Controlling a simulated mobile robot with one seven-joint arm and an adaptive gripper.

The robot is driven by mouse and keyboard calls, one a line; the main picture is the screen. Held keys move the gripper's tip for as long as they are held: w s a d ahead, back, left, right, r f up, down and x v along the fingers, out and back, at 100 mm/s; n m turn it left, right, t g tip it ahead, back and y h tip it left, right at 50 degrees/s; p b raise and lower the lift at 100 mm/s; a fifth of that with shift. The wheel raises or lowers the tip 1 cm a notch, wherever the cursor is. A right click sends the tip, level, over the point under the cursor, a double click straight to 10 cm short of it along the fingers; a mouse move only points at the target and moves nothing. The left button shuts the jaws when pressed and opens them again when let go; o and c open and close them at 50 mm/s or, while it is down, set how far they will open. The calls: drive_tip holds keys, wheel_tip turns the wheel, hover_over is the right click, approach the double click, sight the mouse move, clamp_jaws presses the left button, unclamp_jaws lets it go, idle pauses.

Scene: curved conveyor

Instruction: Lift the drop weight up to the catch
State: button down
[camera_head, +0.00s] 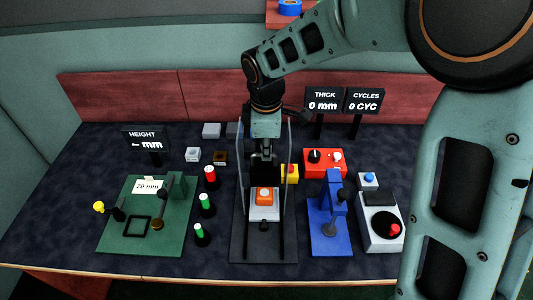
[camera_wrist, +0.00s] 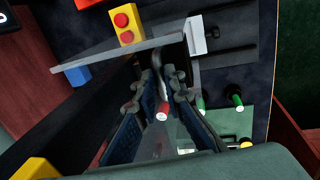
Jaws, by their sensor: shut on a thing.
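The drop tower has a dark grey base (camera_head: 239,250) and upright rails. Between the rails hangs a dark block, which looks like the drop weight (camera_head: 263,170). My gripper (camera_head: 265,150) points down between the rails at the top of this block and is shut on it. In the wrist view my gripper's fingers (camera_wrist: 158,108) are close together; the held part is mostly hidden between them. A yellow block with red buttons (camera_head: 290,173), perhaps the catch, sits beside the right rail; it also shows in the wrist view (camera_wrist: 127,25). An orange piece (camera_head: 264,195) sits below on a pale block.
A green plate with a clamp (camera_head: 120,235) and several red- or green-topped cylinders (camera_head: 207,205) stand left. A blue press (camera_head: 330,225), a red box (camera_head: 325,162) and a grey box with a red knob (camera_head: 380,225) stand right. The tower's rails flank my gripper closely.

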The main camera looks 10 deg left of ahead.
wheel_tip(320, 180, up, 10)
drive_tip(key=p, duration=0.5)
drive_tip(key=shift+w, duration=0.2)
drive_tip(key=shift+a, duration=0.1)
drive_tip(key=shift+s+r, duration=0.1)
drive_tip(key=shift+r, duration=0.05)
drive_tip(key=c, duration=2)
unclamp_jaws()
drive_tip(key=shift+s, duration=0.1)
drive_tip(key=shift+f, duration=0.2)
drive_tip(key=r, duration=0.4)
drive_tip(key=s+r, duration=0.1)
drive_tip(key=r, duration=0.3)
drive_tip(key=s+r, duration=0.1)
drive_tip(key=r, duration=0.2)
drive_tip(key=shift+s+d+r, duration=0.15)
drive_tip(key=shift+d+r, duration=0.2)
drive_tip(key=shift+r, duration=0.05)
